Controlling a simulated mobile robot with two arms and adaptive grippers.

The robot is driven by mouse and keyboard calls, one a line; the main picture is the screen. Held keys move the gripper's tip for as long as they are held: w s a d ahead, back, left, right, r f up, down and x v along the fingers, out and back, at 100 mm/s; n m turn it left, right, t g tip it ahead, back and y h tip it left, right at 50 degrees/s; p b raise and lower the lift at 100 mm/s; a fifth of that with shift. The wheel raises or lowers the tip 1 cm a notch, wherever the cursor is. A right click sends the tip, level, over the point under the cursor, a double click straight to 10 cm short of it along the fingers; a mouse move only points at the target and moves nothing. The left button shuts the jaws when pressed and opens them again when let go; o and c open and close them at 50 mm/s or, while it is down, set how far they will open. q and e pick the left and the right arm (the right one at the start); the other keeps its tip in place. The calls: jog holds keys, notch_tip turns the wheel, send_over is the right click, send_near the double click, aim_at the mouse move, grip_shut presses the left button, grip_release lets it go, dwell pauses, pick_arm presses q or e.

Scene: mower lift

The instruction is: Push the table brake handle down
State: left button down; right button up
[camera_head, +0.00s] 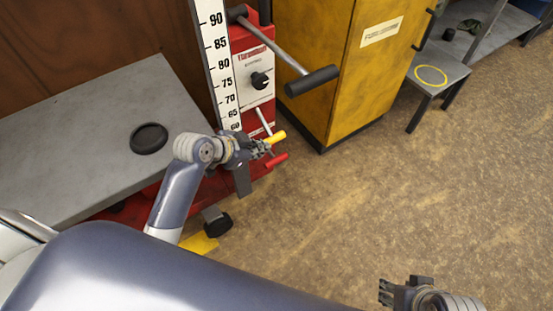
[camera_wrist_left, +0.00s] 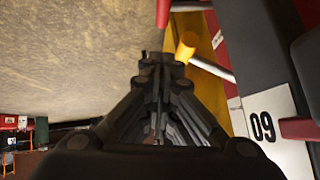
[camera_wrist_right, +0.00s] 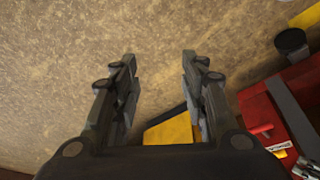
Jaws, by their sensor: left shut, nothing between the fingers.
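The red lift machine (camera_head: 262,95) carries two short handles low on its front. One has a yellow grip (camera_head: 276,137) and the other a red grip (camera_head: 277,160); I cannot tell from a label which is the brake. My left gripper (camera_head: 266,149) is shut and empty beside both grips. In the left wrist view the yellow grip (camera_wrist_left: 187,46) lies just right of the fingertips (camera_wrist_left: 162,58), with the red grip (camera_wrist_left: 162,12) beyond them. Contact is unclear. My right gripper (camera_head: 384,291) is open and empty above the floor, also in its wrist view (camera_wrist_right: 158,62).
A crank with a black grip (camera_head: 312,81) sticks out above the handles. A height scale (camera_head: 217,65) stands beside a grey table (camera_head: 95,120) holding a black disc (camera_head: 149,138). A yellow cabinet (camera_head: 335,60) stands behind. The floor (camera_head: 400,190) at right is clear.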

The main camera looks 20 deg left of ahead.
dwell(0.3)
pick_arm(q)
jog(key=b, duration=0.4)
send_near(285, 155)
jog(key=w+d, duration=0.2)
jog(key=w, duration=0.1)
jog(key=shift+a+f+b, duration=0.15)
jog(key=shift+f+b, duration=0.25)
jog(key=shift+f, duration=0.35)
jog(key=shift+a+f+b, duration=0.1)
jog(key=shift+f+b, duration=0.25)
jog(key=shift+f, duration=0.4)
pick_arm(e)
jog(key=w+a+r+t+y, duration=0.1)
jog(key=w+a+r+t, duration=0.2)
jog(key=w+r+t, duration=0.2)
jog(key=w+a+r+t+y, duration=0.2)
jog(key=w+r+t, duration=0.4)
jog(key=w, duration=0.5)
jog(key=shift+w+a+r+n, duration=0.3)
jog(key=shift+w+a, duration=0.1)
jog(key=shift+a, duration=0.15)
pick_arm(q)
jog(key=shift+s, duration=0.1)
pick_arm(e)
jog(key=shift+f, duration=0.1)
